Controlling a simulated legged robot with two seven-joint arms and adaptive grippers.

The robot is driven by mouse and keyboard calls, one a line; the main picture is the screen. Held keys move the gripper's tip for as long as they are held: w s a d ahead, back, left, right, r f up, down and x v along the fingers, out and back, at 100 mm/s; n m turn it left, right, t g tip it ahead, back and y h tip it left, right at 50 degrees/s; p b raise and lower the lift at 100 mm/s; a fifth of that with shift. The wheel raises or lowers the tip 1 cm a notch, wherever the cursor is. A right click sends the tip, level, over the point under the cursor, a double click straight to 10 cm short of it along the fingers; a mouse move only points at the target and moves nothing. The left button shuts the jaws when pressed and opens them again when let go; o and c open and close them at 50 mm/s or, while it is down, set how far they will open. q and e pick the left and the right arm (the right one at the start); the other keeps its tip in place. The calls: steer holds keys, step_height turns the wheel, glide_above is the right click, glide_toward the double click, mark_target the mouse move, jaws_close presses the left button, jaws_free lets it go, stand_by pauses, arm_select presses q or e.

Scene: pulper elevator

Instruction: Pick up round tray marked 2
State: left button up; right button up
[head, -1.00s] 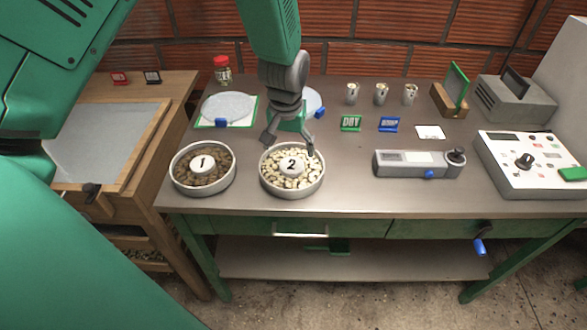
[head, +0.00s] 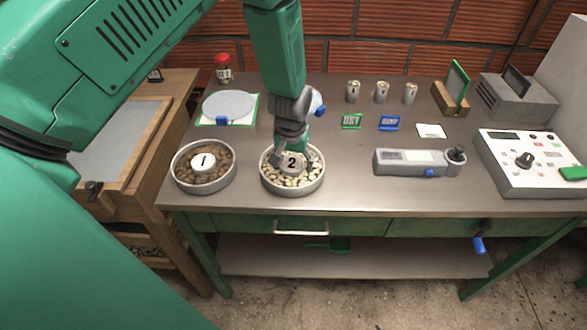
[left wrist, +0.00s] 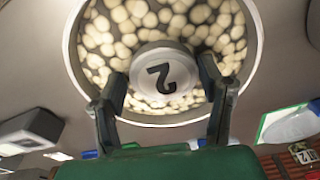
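The round tray marked 2 (head: 293,188) stands on the table, filled with pale beans, with a round knob (head: 292,163) bearing a black 2 at its middle. My left gripper (head: 291,162) reaches down over this tray from above. In the left wrist view, the two fingers of the left gripper (left wrist: 163,95) are apart, one on each side of the knob (left wrist: 162,76), with gaps showing between. The tray's pale rim (left wrist: 257,40) also shows there. My right gripper is not in view.
The round tray marked 1 (head: 203,190), with brown beans, stands close on the left. A grey device (head: 408,162) lies to the right. A scale with a round plate (head: 229,104), green and blue signs and small cups stand behind. The table front edge is near.

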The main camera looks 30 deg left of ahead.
arm_select(q)
steer(key=c, duration=0.9)
steer(key=shift+a, duration=0.15)
